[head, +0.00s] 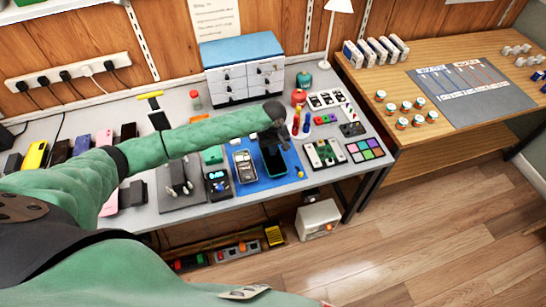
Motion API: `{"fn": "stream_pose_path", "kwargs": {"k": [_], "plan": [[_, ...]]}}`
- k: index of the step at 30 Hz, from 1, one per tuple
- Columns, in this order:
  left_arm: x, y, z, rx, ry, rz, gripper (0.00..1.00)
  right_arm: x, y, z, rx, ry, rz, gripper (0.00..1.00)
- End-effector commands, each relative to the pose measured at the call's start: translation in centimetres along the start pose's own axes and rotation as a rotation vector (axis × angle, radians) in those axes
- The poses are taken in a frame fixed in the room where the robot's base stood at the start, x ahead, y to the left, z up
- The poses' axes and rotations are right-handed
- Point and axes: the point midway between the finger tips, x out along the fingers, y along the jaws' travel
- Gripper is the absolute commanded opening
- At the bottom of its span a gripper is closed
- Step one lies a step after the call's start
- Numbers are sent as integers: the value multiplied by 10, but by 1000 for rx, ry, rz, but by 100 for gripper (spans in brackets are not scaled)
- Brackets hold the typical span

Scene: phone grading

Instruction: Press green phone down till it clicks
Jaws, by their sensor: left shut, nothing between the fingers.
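The green phone (273,161) lies on the blue mat (285,184) near the middle of the workbench. Its dark face points up and a thin green edge shows around it. My left arm reaches in from the left across the bench. My left gripper (279,128) is shut and empty, at the phone's far end. It hides that end, and I cannot tell whether it touches the phone. My right gripper is out of view.
A grey device (245,166) lies left of the phone on the mat. A white drawer cabinet (243,77) with a blue top stands behind. Boards with coloured parts (325,152) lie to the right. A second wooden table (449,143) stands further right.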

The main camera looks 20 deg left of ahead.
Motion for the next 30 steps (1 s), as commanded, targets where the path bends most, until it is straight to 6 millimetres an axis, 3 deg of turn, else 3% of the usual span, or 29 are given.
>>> {"fn": "stream_pose_path", "kwargs": {"k": [14,30], "plan": [[-29,0,1,1,-1,-1,0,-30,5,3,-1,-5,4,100],[-48,0,0,0,-1,-1,0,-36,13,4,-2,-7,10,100]]}}
